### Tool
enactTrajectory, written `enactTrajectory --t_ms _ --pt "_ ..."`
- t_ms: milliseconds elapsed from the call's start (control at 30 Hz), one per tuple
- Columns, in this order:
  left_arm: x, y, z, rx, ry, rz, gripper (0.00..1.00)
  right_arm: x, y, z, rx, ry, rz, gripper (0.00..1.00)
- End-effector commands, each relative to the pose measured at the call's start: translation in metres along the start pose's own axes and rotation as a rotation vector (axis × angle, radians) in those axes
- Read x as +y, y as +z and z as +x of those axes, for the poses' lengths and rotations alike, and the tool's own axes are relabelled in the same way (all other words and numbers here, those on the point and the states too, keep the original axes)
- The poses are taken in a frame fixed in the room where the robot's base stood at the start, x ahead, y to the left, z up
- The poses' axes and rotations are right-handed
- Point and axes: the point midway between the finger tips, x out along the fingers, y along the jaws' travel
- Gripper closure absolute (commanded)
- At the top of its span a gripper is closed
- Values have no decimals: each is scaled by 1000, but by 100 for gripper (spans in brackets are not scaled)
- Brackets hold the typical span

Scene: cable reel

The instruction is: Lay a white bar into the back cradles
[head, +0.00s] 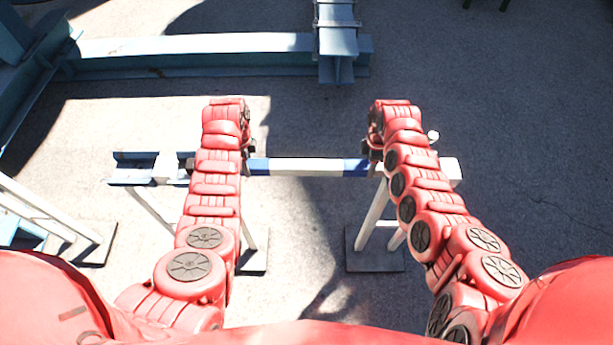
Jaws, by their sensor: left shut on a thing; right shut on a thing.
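The white bar (308,167) runs level across the middle of the head view, with blue bands towards both sides. My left gripper (250,162) is shut on it near the left blue band. My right gripper (370,156) is shut on it near the right blue band. The bar is at about the height of the stand tops in the picture. My arms hide its outer parts, and I cannot tell whether it touches a support. The back cradles cannot be made out clearly; a blue-grey stand top (133,173) shows at the left and a white block (451,172) at the right.
White legs stand on dark foot plates (374,258) below the bar. Blue-grey steel beams (190,58) lie across the back, with an upright piece (338,40) at the middle. White rails (45,210) are at the left. The paved ground at the right is clear.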

Motion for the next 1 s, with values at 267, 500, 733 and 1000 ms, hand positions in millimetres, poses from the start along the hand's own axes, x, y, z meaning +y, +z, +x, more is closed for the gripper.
enactTrajectory --t_ms 267,500,733,1000 --pt "-1 0 19 -1 -2 -1 44 0 0 19 -1 1 0 44" --pt "0 0 17 0 -1 0 18 0 0 17 0 1 0 18" --pt "0 0 16 0 -1 0 18 0 0 17 0 0 0 18" --pt "-1 0 -12 0 -4 2 18 0 0 17 0 0 0 18"
